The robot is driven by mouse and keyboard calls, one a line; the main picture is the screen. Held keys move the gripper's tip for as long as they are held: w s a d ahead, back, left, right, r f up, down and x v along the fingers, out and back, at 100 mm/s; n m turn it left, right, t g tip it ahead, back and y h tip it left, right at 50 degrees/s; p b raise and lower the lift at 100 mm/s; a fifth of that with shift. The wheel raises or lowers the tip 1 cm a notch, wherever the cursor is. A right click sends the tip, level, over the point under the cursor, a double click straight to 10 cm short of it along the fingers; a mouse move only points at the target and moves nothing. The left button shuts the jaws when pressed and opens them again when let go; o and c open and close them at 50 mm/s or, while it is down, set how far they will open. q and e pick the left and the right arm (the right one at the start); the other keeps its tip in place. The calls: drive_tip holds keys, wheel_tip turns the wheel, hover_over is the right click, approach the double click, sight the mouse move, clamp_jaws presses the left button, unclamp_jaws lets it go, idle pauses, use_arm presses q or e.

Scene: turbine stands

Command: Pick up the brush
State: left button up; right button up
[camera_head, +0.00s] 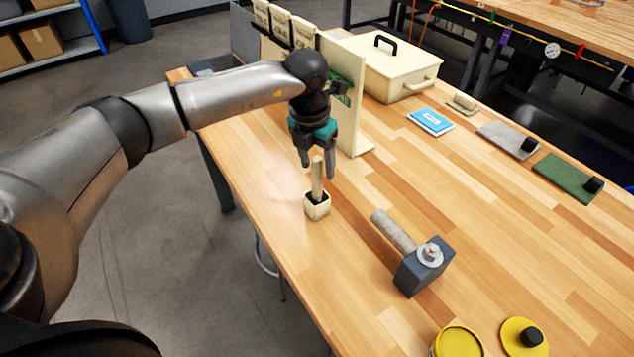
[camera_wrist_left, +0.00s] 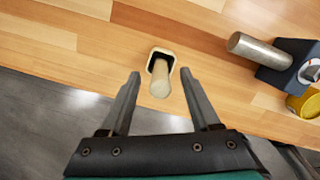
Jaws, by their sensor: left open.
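The brush shows as a pale wooden handle (camera_head: 317,180) standing upright in a small cream square holder (camera_head: 317,208) near the table's left edge. Its lower end is hidden inside the holder. My left gripper (camera_head: 318,172) is open and empty, pointing down above the handle. In the left wrist view the handle (camera_wrist_left: 160,80) shows end-on beyond and between the two fingertips of my left gripper (camera_wrist_left: 162,80). The holder's dark opening (camera_wrist_left: 161,56) is around the handle. I see no contact between fingers and handle. My right gripper is not in view.
A dark block with a grey cylinder (camera_head: 425,265) lies right of the holder. A yellow tin (camera_head: 458,343) and yellow lid (camera_head: 525,337) stand at the front. A cream upright panel (camera_head: 345,95) and cream lidded box (camera_head: 398,72) stand behind. The wooden table (camera_head: 500,235) is clear in the middle.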

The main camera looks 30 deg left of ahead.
sight(317, 187)
use_arm(q)
wheel_tip(317, 187, down, 2)
drive_tip(key=shift+w+f, duration=0.15)
drive_tip(key=shift+f, duration=0.05)
clamp_jaws()
idle(0.4)
